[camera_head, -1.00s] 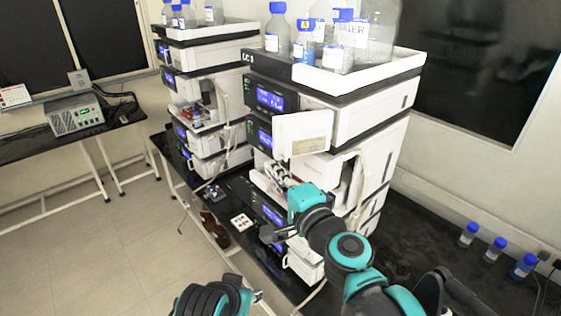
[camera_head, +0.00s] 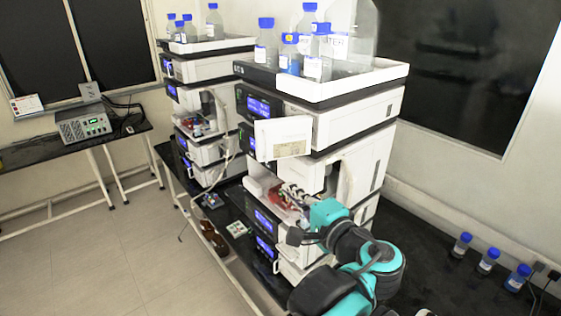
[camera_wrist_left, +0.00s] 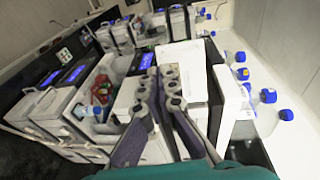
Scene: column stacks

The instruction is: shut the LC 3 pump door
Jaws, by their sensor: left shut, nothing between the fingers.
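The LC 3 stack is the nearer column. Its pump door (camera_head: 283,138), a white panel with a pale label, stands open, swung out from the front. In the left wrist view, a white panel (camera_wrist_left: 184,52) that looks like this door lies just beyond and beside the fingertips; I cannot tell whether they touch. My left gripper (camera_head: 295,191) is below the door in the head view, in front of the open sampler bay. Its dark fingers (camera_wrist_left: 160,78) are shut and empty. My right gripper is not in view.
A white tray (camera_head: 345,89) of blue-capped bottles tops the LC 3 stack. A second stack (camera_head: 208,70) stands to the left. The sampler bay (camera_wrist_left: 101,88) below the door holds red items. Several small bottles (camera_head: 487,260) stand on the dark bench at right.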

